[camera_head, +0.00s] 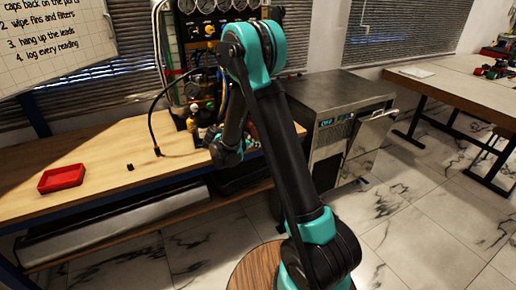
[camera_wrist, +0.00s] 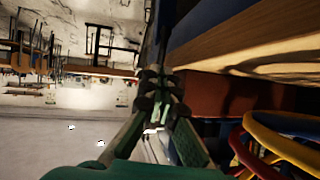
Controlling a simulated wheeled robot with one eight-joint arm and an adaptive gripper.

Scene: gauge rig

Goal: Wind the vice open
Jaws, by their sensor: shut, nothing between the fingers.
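I cannot make out the vice or its handle for certain in either view. My arm crosses the middle of the head view and hides part of the bench's right end. My gripper hangs by the bench's front edge, partly hidden by my own arm in the head view. In the wrist view my gripper (camera_wrist: 158,82) has its fingers together with nothing visible between them. A reddish-brown block (camera_wrist: 222,94) lies just right of the fingertips; I cannot tell what it is or whether they touch it.
The wooden bench (camera_head: 100,165) holds a red tray (camera_head: 62,178) and a small black piece (camera_head: 130,167). A gauge panel (camera_head: 205,55) stands behind. A metal cabinet (camera_head: 335,95) is to the right. Red, yellow and blue hoses (camera_wrist: 285,145) curve close to the gripper's right. Open tiled floor lies in front.

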